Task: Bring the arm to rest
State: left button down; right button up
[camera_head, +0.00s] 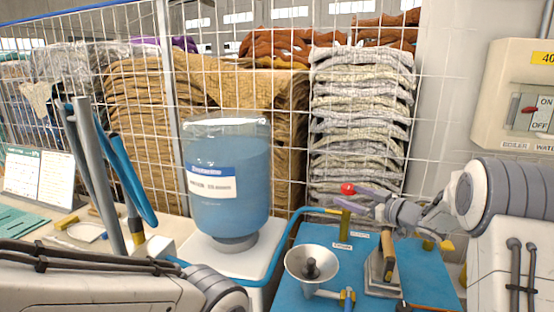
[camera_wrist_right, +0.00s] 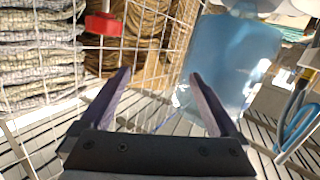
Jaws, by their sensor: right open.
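My right gripper (camera_head: 362,195) reaches in from the right in the head view, above the blue board. Its two purple fingers also show in the right wrist view (camera_wrist_right: 160,74), spread apart with nothing between them. A red knob (camera_head: 347,188) shows by the fingertips in the head view. A red part (camera_wrist_right: 103,24) also shows beyond the left finger in the wrist view, apart from it. My left arm crosses the lower left of the head view, and its gripper is not seen.
A blue water bottle (camera_head: 228,160) stands left of the blue board (camera_head: 425,270), which carries a metal funnel (camera_head: 311,262). A white wire mesh (camera_head: 167,80) stands behind, with stacked mats (camera_head: 360,115) beyond it. A switch box (camera_head: 500,95) is at the right.

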jog(key=s+a+m+g+h, duration=0.25)
jog(key=s+a+h, duration=0.45)
jog(key=s+a, duration=0.5)
jog(key=s+a+f+g, duration=0.1)
jog(key=s+f+g, duration=0.2)
jog(key=s, duration=0.8)
jog(key=s+a+f+n+g+h, duration=0.1)
jog(key=s+g, duration=0.3)
jog(key=s, duration=0.8)
jog(key=s+a+f+g, duration=0.3)
jog(key=s+f, duration=0.1)
jog(key=s, duration=0.7)
jog(key=shift+s+f+g+h, duration=0.25)
jog(key=shift+f+g+h, duration=0.05)
jog(key=shift+g, duration=0.05)
